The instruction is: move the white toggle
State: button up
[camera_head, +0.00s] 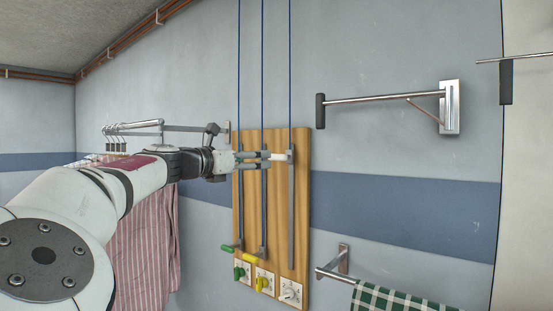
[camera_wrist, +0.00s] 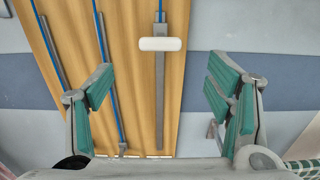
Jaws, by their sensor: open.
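The white toggle (camera_head: 281,157) is a small white bar near the top of the rightmost grey rail (camera_head: 291,215) on a wooden board (camera_head: 302,190). A blue cord runs up from it. In the wrist view the white toggle (camera_wrist: 160,44) lies crosswise on its rail, ahead of my gripper and between the lines of the two fingers. My gripper (camera_head: 266,159) is open, its fingers pointing at the toggle. In the wrist view my gripper (camera_wrist: 161,95) is spread wide and empty, with green pads. In the head view the fingertips are close to the toggle; I cannot tell whether they touch it.
A green handle (camera_head: 228,248) and a yellow handle (camera_head: 251,258) sit low on the neighbouring rails. Green, yellow and white knobs (camera_head: 290,292) line the board's bottom. A metal wall arm (camera_head: 385,97) is at the right, a checked cloth (camera_head: 400,299) below, striped shirts (camera_head: 142,245) left.

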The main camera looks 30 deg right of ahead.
aim_at(275, 157)
jog(key=x, duration=1.1)
jog(key=shift+w+d+f, duration=0.1)
jog(key=shift+d, duration=0.2)
